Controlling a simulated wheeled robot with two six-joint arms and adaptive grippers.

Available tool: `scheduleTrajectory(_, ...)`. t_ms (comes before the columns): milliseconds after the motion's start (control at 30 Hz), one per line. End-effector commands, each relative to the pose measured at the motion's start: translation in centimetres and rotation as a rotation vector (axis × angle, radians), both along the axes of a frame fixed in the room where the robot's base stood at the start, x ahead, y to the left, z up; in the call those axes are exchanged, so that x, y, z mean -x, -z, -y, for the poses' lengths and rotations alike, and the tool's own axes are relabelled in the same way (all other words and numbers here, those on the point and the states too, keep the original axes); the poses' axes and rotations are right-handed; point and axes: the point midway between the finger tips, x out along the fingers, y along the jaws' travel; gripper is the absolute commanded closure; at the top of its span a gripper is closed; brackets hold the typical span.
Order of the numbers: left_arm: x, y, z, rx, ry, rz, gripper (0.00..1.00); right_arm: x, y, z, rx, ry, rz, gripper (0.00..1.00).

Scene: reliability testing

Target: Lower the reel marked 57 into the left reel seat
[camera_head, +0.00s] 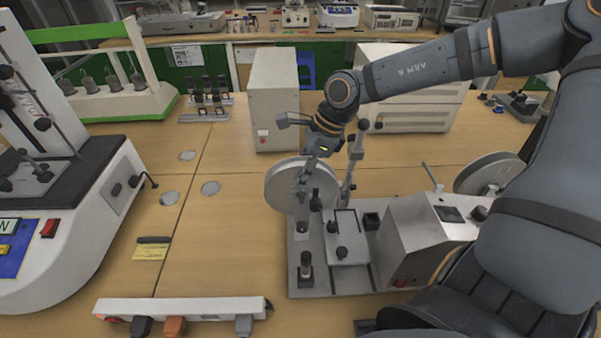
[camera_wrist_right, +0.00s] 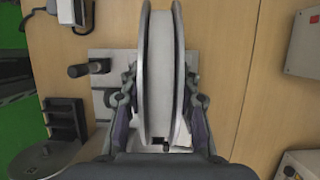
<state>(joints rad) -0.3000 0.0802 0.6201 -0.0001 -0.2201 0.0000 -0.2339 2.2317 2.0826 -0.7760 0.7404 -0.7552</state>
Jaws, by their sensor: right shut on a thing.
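A pale, wide-flanged reel (camera_head: 281,187) hangs upright over the back left of a grey machine's base plate (camera_head: 318,285). In the right wrist view the reel (camera_wrist_right: 160,60) stands edge-on between the fingers. My right gripper (camera_head: 303,185) is shut on it from above; in the wrist view my right gripper (camera_wrist_right: 161,90) has one finger against each flange. No number is readable on the reel. The left reel seat is not clearly seen; the reel and gripper cover that area. Whether the reel touches anything below is unclear. My left gripper is not in view.
A second reel (camera_head: 490,172) is at the machine's right, behind its control box (camera_head: 425,240). Black knobs and a post (camera_head: 353,160) rise close to the held reel. A beige cabinet (camera_head: 274,95) stands behind.

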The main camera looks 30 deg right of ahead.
Motion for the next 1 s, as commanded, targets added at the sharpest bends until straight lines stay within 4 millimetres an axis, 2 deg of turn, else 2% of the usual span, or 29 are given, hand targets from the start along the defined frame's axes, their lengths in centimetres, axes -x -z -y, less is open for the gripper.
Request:
scheduleTrajectory(267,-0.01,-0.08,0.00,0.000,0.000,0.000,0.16,-0.04,-0.12,0.02,0.000,0.000,0.001,1.00)
scheduleTrajectory(300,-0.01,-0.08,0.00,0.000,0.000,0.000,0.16,-0.04,-0.12,0.02,0.000,0.000,0.001,0.63)
scheduleTrajectory(433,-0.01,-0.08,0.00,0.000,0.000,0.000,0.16,-0.03,-0.11,0.01,0.000,0.000,0.001,0.46)
scheduleTrajectory(467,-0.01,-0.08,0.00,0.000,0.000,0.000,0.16,-0.03,-0.11,0.02,0.000,0.000,0.001,0.42)
scheduleTrajectory(667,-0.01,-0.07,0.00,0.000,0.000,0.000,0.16,-0.02,-0.09,0.01,0.000,0.000,0.001,0.42)
scheduleTrajectory(867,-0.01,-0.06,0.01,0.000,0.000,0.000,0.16,0.01,-0.05,0.00,0.000,0.000,0.000,0.18)
scheduleTrajectory(1000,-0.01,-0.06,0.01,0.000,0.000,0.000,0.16,0.00,-0.05,0.00,0.000,0.000,0.000,0.16)
